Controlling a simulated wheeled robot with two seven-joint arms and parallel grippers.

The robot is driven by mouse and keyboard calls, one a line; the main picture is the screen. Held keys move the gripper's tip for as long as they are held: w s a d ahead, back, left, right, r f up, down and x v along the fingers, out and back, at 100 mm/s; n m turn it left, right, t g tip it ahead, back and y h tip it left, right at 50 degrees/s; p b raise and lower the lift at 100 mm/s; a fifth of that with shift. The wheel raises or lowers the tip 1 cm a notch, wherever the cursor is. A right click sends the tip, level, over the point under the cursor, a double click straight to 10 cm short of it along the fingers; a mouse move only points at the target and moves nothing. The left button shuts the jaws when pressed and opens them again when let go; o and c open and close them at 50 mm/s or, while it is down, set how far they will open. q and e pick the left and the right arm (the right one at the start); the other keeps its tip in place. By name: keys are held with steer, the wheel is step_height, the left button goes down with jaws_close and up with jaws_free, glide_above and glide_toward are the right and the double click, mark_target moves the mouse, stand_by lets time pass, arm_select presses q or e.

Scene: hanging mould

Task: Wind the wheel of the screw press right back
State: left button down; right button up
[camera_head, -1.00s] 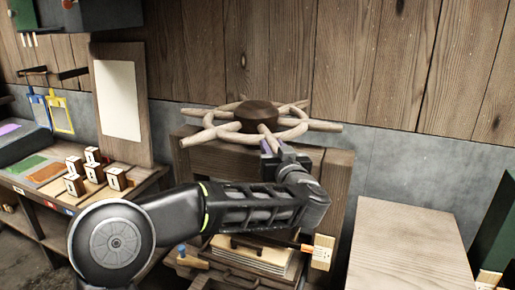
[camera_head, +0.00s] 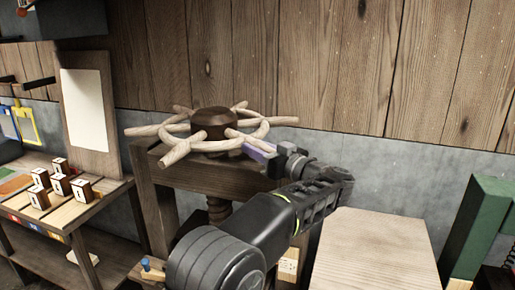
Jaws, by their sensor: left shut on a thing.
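The wheel (camera_head: 183,148) of the screw press is a pale wooden ring with several spokes that stick out past it. A dark brown hub (camera_head: 213,124) is at its middle. It sits on top of the press's wooden frame (camera_head: 160,200). Part of a dark wooden screw (camera_head: 218,210) shows under the top beam. My left gripper (camera_head: 259,151), with purple fingers, is shut on a spoke of the wheel at its front right. My left arm hides the lower right of the press. My right gripper is not in view.
A bench (camera_head: 100,205) with several small numbered blocks (camera_head: 60,184) stands at the left, with a pale upright board (camera_head: 86,110) behind. A pale wooden tabletop (camera_head: 375,250) is at front right, beside a green object (camera_head: 480,225). A plank wall is close behind the wheel.

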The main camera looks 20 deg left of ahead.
arm_select(q)
steer(key=shift+f, duration=0.75)
steer(key=c, duration=1.5)
jaws_free()
steer(key=o, duration=0.3)
steer(key=shift+w+a, duration=0.1)
steer(key=shift+w, duration=0.3)
steer(key=shift+o, duration=0.5)
steer(key=shift+s+r, duration=0.1)
steer(key=shift+s, duration=0.05)
steer(key=shift+s+r, duration=0.1)
steer(key=shift+d, duration=0.3)
steer(key=b+v, duration=0.1)
steer(key=v, duration=0.6)
steer(key=shift+s, duration=0.2)
steer(key=shift+d+r, duration=0.1)
steer(key=shift+d, duration=0.05)
